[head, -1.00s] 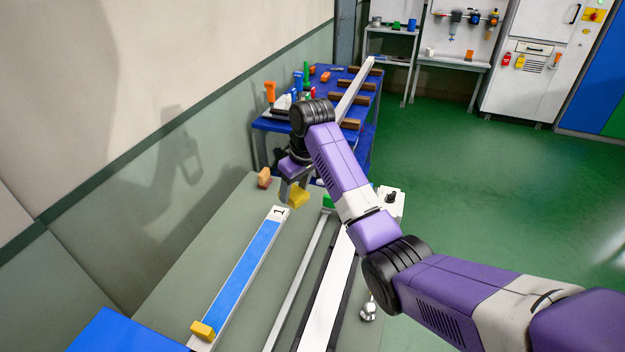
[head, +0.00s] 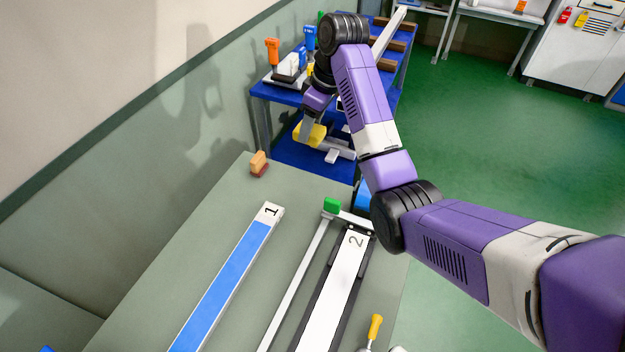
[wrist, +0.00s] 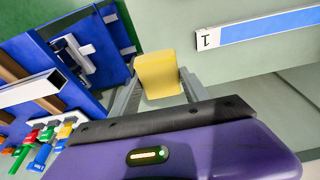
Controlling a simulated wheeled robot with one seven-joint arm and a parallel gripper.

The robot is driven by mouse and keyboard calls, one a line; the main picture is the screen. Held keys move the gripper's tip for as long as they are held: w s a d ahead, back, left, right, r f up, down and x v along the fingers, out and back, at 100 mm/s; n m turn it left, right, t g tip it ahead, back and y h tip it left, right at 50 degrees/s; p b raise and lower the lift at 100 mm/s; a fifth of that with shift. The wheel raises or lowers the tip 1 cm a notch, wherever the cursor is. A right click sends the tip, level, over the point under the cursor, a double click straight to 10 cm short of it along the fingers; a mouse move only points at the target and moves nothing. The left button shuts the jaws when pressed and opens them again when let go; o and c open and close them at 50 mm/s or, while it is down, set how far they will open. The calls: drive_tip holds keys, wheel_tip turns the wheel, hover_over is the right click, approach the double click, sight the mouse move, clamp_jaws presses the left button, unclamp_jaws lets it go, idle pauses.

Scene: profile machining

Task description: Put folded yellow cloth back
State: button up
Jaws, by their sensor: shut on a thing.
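The folded yellow cloth (head: 311,134) is held in my gripper (head: 312,127), which is shut on it. In the head view the cloth is up in the air past the far end of the grey-green table, in front of the blue cart. In the wrist view the yellow cloth (wrist: 158,74) sits between the fingertips of my gripper (wrist: 160,85). The place where the cloth belongs is not marked in either view.
The grey-green table (head: 215,190) bears a blue strip marked 1 (head: 225,275), a white profile marked 2 (head: 335,290) and an orange-brown block (head: 259,163). The blue cart (head: 285,95) holds bottles, tools and a long profile. Green floor (head: 490,150) is clear at right.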

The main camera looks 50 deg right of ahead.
drive_tip(key=shift+s+a+f, duration=0.15)
drive_tip(key=shift+a, duration=0.05)
wheel_tip(320, 180, down, 15)
drive_tip(key=b, duration=0.3)
drive_tip(key=shift+f, duration=2.35)
drive_tip(key=shift+f, duration=0.2)
drive_tip(key=o, duration=1.3)
drive_tip(key=v, duration=1.2)
drive_tip(key=shift+d+r+b, duration=0.1)
drive_tip(key=shift+r+b, duration=0.15)
drive_tip(key=shift+b, duration=0.05)
